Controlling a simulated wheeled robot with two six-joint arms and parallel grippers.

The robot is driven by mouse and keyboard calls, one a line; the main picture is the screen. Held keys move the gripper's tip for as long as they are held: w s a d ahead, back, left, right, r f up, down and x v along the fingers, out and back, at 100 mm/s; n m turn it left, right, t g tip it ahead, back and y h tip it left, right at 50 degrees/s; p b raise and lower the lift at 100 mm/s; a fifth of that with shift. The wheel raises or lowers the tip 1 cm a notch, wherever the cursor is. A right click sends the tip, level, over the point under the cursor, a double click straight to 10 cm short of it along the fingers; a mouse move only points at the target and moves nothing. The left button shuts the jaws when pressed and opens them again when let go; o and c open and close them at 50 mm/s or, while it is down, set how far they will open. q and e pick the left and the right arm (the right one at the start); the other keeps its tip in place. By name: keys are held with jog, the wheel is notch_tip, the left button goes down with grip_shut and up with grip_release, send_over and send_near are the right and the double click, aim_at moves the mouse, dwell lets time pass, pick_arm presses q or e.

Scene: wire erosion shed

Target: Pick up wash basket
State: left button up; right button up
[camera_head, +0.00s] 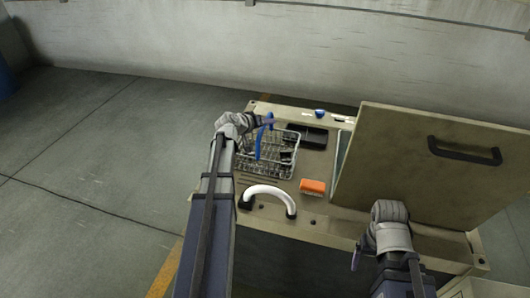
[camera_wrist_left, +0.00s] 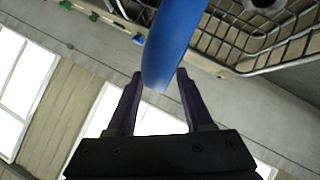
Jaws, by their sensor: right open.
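The wash basket (camera_head: 282,168) is a wire basket with a blue handle (camera_head: 259,145). It is at the left part of the beige cabinet top, with dark pieces inside. My left gripper (camera_head: 268,121) is at the top of the handle. Whether the basket is clear of the surface I cannot tell. My right gripper (camera_head: 356,258) is open and empty by the cabinet's front edge, partly hidden by its own wrist.
A raised lid panel (camera_head: 400,165) with a black handle (camera_head: 464,151) stands at the right. A white curved handle (camera_head: 268,190) and an orange block (camera_head: 312,187) are in front of the basket. A black tray (camera_head: 307,135) lies behind. Open floor (camera_head: 80,150) is at the left.

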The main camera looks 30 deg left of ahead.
pick_arm(q)
grip_shut()
dwell(1.2)
